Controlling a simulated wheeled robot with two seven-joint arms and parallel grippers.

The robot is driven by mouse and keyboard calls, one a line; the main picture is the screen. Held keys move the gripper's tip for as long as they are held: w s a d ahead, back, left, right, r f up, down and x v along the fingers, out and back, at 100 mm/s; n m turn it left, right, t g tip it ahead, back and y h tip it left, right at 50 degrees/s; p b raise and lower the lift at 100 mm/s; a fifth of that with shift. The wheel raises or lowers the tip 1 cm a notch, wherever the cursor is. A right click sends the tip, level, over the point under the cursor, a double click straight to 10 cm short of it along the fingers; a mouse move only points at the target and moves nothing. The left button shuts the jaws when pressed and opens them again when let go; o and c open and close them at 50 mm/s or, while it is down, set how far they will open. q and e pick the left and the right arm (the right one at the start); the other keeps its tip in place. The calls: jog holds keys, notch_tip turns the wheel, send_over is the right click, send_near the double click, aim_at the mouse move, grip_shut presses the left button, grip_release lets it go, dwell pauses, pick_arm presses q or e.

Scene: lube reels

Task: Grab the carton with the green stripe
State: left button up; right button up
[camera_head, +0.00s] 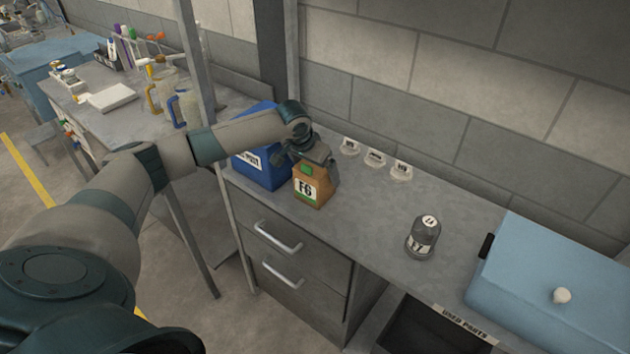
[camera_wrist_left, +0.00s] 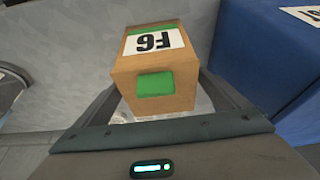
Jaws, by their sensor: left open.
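The carton (camera_head: 311,187) is brown, with a white F6 label and a green stripe, and stands on the grey counter beside the blue bin. In the left wrist view the carton (camera_wrist_left: 183,73) shows its green patch and upside-down F6 label between my two fingers. My left gripper (camera_head: 311,160) is at the carton's top in the head view, its fingers open on either side of it. Whether the fingers touch the carton is not clear. My right gripper is not in view.
A blue bin (camera_head: 258,165) stands close on the carton's left. A grey labelled jar (camera_head: 423,237) and a light blue box (camera_head: 555,285) are further right. The counter between is clear.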

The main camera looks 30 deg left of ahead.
pick_arm(q)
jog(key=shift+x, duration=1.3)
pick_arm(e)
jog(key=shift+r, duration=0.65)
pick_arm(q)
jog(key=shift+c, duration=0.4)
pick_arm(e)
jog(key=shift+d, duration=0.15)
pick_arm(q)
jog(key=c, duration=1.1)
jog(key=shift+o, duration=0.2)
jog(key=shift+r, duration=0.15)
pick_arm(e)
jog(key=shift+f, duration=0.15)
